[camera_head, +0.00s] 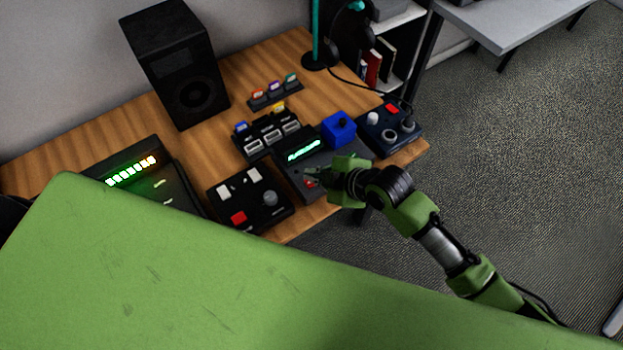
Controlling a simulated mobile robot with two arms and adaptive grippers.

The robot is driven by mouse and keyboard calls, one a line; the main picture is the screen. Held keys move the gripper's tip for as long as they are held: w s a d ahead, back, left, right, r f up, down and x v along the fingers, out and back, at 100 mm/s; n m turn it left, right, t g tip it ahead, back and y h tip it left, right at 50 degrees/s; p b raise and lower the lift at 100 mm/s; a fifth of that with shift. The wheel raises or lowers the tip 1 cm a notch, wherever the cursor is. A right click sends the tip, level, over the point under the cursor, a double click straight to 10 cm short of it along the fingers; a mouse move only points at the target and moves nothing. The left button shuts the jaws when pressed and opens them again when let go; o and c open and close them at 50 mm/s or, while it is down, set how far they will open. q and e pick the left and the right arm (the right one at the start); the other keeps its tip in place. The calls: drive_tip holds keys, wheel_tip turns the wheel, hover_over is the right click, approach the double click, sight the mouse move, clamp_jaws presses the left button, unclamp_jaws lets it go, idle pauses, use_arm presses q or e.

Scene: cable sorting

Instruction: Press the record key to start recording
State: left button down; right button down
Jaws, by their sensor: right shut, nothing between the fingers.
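A dark recorder (287,177) with a lit green waveform screen (304,150) stands near the front edge of the wooden desk. A small red key (311,184) shows on its lower front part, and I take it for the record key. My right gripper (315,174) is shut and empty, its fingertips right over or beside this key. I cannot tell whether they touch it. The gripper and wrist hide the recorder's right front part. My left gripper is not in view.
Left of the recorder is a dark box (262,215) with a red button (238,217). A blue cube (339,128) and a knobbed box (374,138) stand to the right. A card rack (251,147), a speaker (178,75) and a level meter (174,181) are also on the desk.

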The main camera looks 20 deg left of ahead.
drive_tip(key=shift+f, duration=0.2)
drive_tip(key=shift+f, duration=0.25)
drive_tip(key=shift+f+b, duration=0.35)
drive_tip(key=shift+f, duration=0.05)
idle(0.8)
drive_tip(key=shift+r, duration=0.15)
drive_tip(key=shift+r+p, duration=0.7)
drive_tip(key=shift+p, duration=0.2)
wheel_tip(320, 180, up, 5)
drive_tip(key=p, duration=0.4)
drive_tip(key=shift+p, duration=0.4)
